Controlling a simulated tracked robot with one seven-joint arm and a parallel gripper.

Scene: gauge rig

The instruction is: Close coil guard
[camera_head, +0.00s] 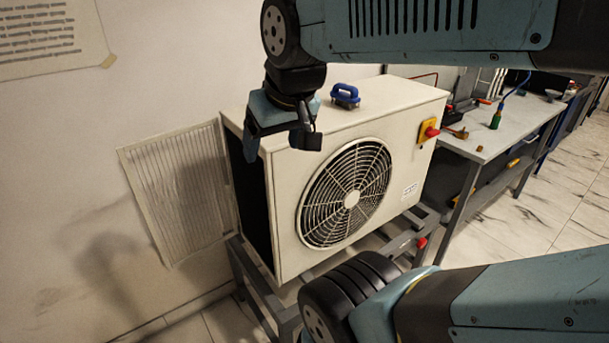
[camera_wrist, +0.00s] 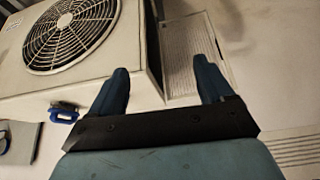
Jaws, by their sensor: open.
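The coil guard (camera_head: 178,185) is a pale slatted panel at the left side of the white fan unit (camera_head: 290,220). It stands swung out from the unit, with the dark open side of the unit (camera_head: 250,195) showing beside it. The guard also shows in the wrist view (camera_wrist: 188,55), beyond and between my fingers. My gripper (camera_head: 278,140) is at the unit's upper left front corner in the head view. In the wrist view my gripper (camera_wrist: 162,82) has its two blue fingers spread apart with nothing held between them.
A grey workbench (camera_head: 500,130) with tools stands at the right. A wall is behind the guard.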

